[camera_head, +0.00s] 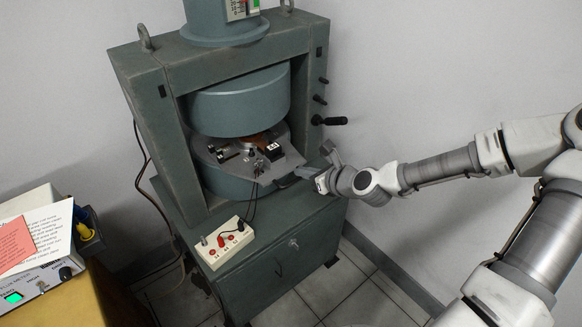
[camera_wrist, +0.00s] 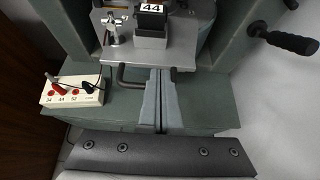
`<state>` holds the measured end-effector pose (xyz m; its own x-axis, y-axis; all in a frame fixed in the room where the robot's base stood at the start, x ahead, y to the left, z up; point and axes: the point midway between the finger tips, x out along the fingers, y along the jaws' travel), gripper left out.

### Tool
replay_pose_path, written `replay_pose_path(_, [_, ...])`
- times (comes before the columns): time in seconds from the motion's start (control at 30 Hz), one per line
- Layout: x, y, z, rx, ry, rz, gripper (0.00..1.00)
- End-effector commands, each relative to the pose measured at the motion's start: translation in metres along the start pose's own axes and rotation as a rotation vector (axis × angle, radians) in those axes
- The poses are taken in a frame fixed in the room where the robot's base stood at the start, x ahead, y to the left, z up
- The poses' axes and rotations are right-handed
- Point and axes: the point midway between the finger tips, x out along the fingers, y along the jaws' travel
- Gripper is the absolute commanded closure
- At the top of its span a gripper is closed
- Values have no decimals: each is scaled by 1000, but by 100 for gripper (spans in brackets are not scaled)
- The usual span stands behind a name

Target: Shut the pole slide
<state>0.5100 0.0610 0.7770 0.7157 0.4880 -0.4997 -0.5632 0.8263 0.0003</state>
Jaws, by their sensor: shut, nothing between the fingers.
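The pole slide (camera_head: 284,166) is a flat grey plate that sticks out of the gap between the two round green magnet poles. In the wrist view the slide (camera_wrist: 188,54) carries a dark block labelled 44 (camera_wrist: 151,22) and a small metal clamp-like part. A dark bar handle (camera_wrist: 124,78) runs along its front edge. My gripper (camera_head: 305,173) is at the slide's front edge.
The green magnet frame (camera_head: 160,105) surrounds the poles, with a black crank handle (camera_head: 330,121) on its right. A white terminal box (camera_head: 226,243) with leads stands on the base ledge at left. A meter (camera_head: 42,285) sits on a bench at far left. The right side has open floor.

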Motion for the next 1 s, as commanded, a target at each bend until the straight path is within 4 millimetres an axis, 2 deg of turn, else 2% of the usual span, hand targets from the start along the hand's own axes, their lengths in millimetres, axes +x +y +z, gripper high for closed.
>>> replay_pose_path(0.1, [20,1,-2,-3,0,1,100])
replay_pose_path(0.3, [40,0,12,-4,0,0,100])
replay_pose_path(0.5, [48,0,19,-1,0,0,100])
replay_pose_path(0.87, [49,0,20,0,0,0,100])
replay_pose_path(1.0, [58,1,28,-1,-2,2,100])
